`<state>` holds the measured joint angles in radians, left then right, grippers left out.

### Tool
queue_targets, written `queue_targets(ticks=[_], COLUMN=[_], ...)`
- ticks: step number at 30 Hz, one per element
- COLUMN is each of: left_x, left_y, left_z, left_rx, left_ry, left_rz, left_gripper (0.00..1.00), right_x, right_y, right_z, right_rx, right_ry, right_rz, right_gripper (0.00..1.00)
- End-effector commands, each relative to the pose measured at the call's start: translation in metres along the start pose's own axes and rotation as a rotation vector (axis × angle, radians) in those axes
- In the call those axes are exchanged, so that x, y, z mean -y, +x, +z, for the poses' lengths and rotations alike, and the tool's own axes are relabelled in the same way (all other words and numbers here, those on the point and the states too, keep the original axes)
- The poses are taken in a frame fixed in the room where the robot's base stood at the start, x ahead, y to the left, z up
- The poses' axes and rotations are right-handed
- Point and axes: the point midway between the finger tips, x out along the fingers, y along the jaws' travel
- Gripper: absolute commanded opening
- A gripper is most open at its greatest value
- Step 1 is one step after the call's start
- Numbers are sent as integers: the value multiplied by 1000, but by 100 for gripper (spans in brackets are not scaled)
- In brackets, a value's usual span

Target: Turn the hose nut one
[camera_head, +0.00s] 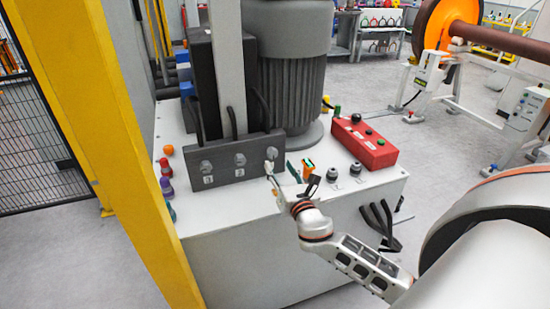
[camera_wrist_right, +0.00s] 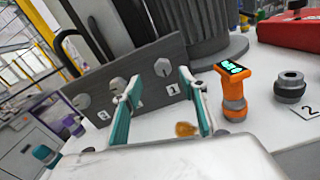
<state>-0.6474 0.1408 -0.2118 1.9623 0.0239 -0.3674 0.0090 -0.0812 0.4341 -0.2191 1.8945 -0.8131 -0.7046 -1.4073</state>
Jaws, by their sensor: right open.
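A dark grey manifold block (camera_head: 222,172) carries a row of grey hose nuts with number plates on its front. Hose nut one (camera_wrist_right: 163,67) is the rightmost; it shows above plate 1 in the right wrist view and partly at the block's right end in the head view (camera_head: 271,153). My right gripper (camera_wrist_right: 158,78) is open, its two teal-lined fingers spread. Nut one appears between the fingertips in the wrist view; I cannot tell how far in front of it they are. The right gripper (camera_head: 281,172) also shows in the head view, at the block's right end. My left gripper is not in view.
An orange device with a green display (camera_wrist_right: 232,95) stands right of the right gripper, near a dark knurled fitting (camera_wrist_right: 290,86). A red control box (camera_head: 364,141) is behind them. Coloured caps (camera_head: 166,178) line the left edge. A yellow post (camera_head: 105,140) stands at left.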

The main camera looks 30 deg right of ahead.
Motion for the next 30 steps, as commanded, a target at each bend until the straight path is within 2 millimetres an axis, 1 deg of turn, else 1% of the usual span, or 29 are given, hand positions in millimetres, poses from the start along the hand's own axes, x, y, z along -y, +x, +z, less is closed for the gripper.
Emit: queue_targets(ticks=[5,8,18,21,25,30], left_x=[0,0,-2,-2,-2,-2], left_y=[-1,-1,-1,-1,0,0], left_z=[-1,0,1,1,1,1], left_rx=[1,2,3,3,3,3], left_ry=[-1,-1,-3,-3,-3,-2], left_rz=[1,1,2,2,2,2], left_gripper=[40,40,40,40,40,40], right_x=[4,4,3,3,3,3], right_y=[2,9,59,69,76,78], right_z=[-3,-3,-4,-4,-5,-4], right_rx=[-7,-7,-7,-7,-9,-8], right_ry=[-29,-31,-29,-29,-29,-28], right_rz=[6,6,6,5,6,6], right_gripper=[42,42,42,42,42,42])
